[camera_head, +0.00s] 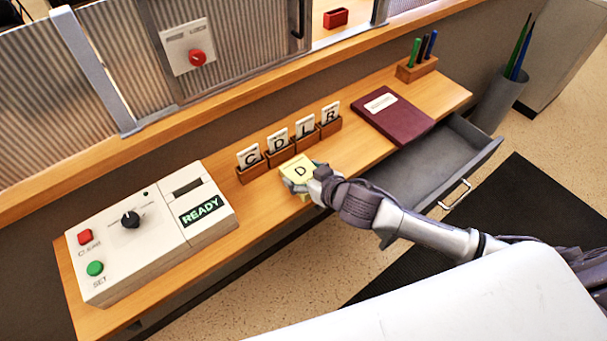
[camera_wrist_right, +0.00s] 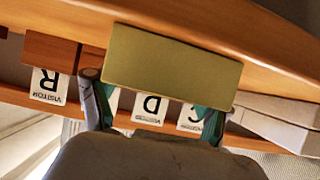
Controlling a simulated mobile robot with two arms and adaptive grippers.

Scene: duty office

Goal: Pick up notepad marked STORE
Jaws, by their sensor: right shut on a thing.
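A small yellow notepad (camera_head: 299,170) is in my right gripper (camera_head: 305,186), just above the wooden counter and in front of the card holders. In the right wrist view the notepad (camera_wrist_right: 172,66) is a plain olive-yellow block between the two green-tipped fingers (camera_wrist_right: 160,104). My right gripper is shut on it. I cannot tell whether the notepad touches the counter. My left gripper is not in view.
Behind the notepad stand wooden holders (camera_head: 280,157) with cards C, D, L, R. A white control box (camera_head: 150,225) is to the left. A maroon book (camera_head: 395,117) and pen block (camera_head: 416,69) are to the right. A grey drawer (camera_head: 430,165) stands open beside my forearm.

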